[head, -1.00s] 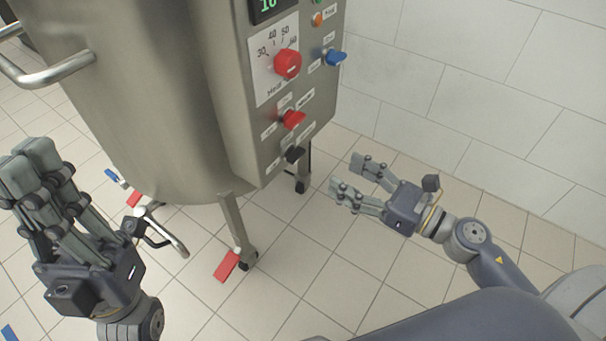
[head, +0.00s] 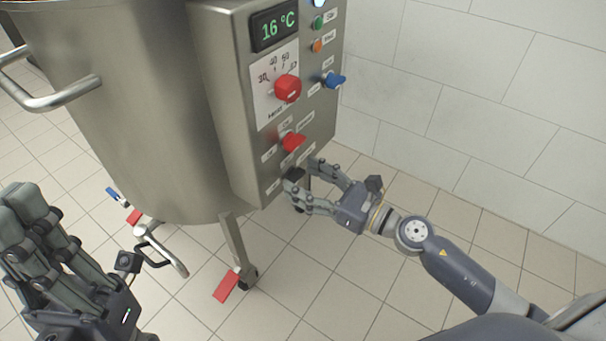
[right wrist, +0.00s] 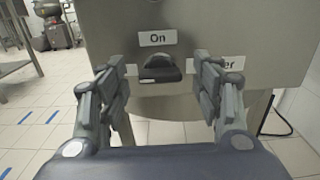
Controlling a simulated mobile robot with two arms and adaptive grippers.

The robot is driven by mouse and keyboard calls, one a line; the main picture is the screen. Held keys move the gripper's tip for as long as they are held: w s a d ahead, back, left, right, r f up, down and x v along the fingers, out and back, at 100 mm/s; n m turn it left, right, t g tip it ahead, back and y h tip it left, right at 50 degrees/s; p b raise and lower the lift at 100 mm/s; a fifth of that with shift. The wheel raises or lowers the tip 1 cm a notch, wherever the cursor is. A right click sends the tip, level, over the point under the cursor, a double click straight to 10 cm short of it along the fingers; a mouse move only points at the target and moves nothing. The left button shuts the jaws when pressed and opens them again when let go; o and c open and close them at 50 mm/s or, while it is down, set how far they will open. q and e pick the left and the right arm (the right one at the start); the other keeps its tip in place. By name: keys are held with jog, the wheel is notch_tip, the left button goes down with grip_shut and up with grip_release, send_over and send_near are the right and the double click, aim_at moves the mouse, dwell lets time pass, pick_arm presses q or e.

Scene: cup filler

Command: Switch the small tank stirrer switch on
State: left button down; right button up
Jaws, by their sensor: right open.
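A steel tank (head: 150,130) carries a control box (head: 228,110) on its side. Low on the box is a small black switch (head: 294,173). In the right wrist view the black knob (right wrist: 160,74) has its bar lying across, with an "On" label above it and a label ending in "er" at its right, partly hidden by a finger. My right gripper (head: 303,178) is open in front of the box, its fingers on either side of the switch, with no clear contact. My left gripper (head: 22,215) is at the lower left, away from the tank; its opening is unclear.
Above the black switch are a red switch (head: 293,142), a red heat dial (head: 287,88), a blue switch (head: 333,80) and a display (head: 274,27) reading 16 °C. A tank leg (head: 236,245) stands below. Tiled floor at the right is open up to the wall (head: 470,90).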

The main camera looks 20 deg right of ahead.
jog(key=shift+w+a, duration=0.35)
jog(key=shift+w, duration=0.1)
jog(key=c, duration=1.1)
jog(key=shift+o, duration=0.2)
